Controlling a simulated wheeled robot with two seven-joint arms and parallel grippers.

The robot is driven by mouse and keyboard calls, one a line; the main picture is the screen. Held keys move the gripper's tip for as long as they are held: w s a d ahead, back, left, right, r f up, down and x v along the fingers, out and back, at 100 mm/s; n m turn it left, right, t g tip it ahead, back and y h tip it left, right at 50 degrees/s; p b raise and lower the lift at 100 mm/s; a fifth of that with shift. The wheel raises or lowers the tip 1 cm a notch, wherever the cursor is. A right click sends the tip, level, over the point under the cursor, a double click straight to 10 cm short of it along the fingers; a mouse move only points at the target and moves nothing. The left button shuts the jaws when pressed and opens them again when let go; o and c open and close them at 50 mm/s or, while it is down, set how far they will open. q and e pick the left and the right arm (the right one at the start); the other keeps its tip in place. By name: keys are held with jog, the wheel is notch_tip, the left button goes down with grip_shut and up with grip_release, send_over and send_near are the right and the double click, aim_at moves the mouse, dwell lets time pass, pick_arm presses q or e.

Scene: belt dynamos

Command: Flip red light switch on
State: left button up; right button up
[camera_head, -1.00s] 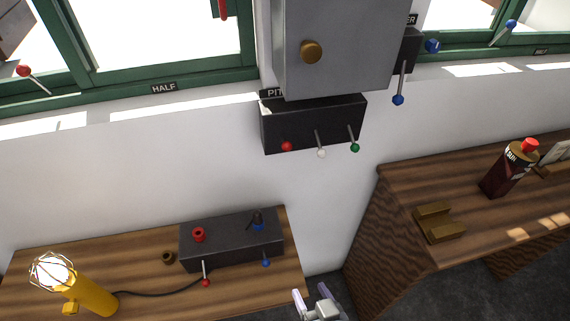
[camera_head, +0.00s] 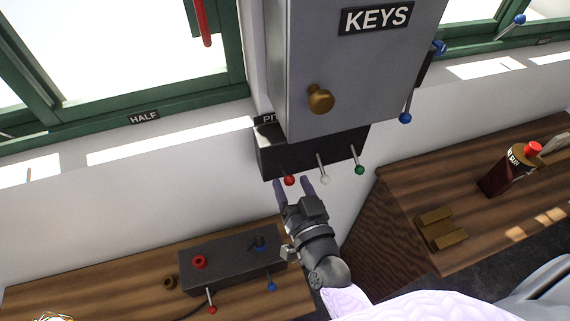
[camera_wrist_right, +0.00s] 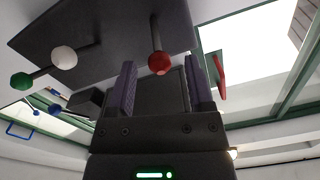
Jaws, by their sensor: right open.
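A black switch box (camera_head: 262,150) is on the wall under the grey cabinet. It carries a lever with a red ball (camera_head: 289,180), one with a white ball (camera_head: 323,179) and one with a green ball (camera_head: 359,170). My right gripper (camera_head: 294,184) is open, its fingertips just below the red ball. In the right wrist view the red ball (camera_wrist_right: 159,63) hangs between and beyond the two open fingers, with the white ball (camera_wrist_right: 64,57) and green ball (camera_wrist_right: 21,81) to the left. I cannot tell if a finger touches it. My left gripper is not in view.
A grey cabinet (camera_head: 290,60) marked KEYS, with a brown knob (camera_head: 320,98), juts out above the switches. Below left, a second dark box (camera_head: 225,268) with red and blue levers stands on a wooden table. A bottle (camera_head: 508,170) stands on the right-hand shelf.

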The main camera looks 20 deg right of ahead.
aim_at(292, 184)
jog(key=shift+w+a, duration=0.1)
jog(key=shift+w, duration=1.9)
grip_shut()
